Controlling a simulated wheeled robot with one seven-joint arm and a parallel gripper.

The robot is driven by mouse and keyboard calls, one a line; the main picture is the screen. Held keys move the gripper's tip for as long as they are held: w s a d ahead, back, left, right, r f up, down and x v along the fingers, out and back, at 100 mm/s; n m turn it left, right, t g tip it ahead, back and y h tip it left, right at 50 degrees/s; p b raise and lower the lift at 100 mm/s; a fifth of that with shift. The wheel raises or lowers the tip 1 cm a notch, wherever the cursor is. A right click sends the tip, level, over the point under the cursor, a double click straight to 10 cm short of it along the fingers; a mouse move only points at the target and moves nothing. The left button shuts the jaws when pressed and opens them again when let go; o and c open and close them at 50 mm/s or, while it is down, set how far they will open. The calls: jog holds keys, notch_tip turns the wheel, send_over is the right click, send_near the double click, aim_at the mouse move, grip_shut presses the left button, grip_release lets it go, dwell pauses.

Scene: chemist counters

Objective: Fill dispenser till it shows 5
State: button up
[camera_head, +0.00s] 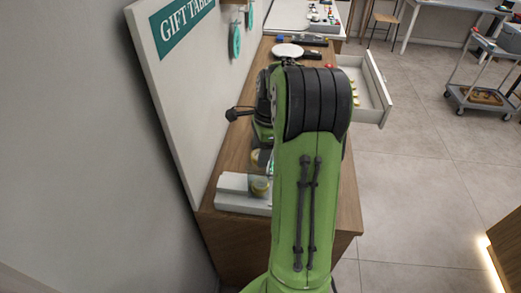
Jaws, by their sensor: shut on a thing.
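My green arm fills the middle of the view and hides much of the counter. My gripper (262,143) points down at the arm's left side, over the near part of the wooden counter; its fingertips are mostly hidden. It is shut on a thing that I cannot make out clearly. A white device (240,196), likely the dispenser, stands just below it near the counter's front end. No number display is readable.
A white drawer (378,88) stands open on the counter's right side, with small yellow-green items inside. A white plate (289,50) and dark flat items lie farther back. A white sign board (160,75) borders the left. Open floor (420,180) lies right.

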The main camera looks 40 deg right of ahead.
jog(key=o, duration=1.1)
notch_tip(320, 180, up, 16)
jog(key=s+d+p, duration=0.1)
jog(key=d+p, duration=0.1)
jog(key=p, duration=0.3)
jog(key=shift+f, duration=0.2)
jog(key=shift+s, duration=0.1)
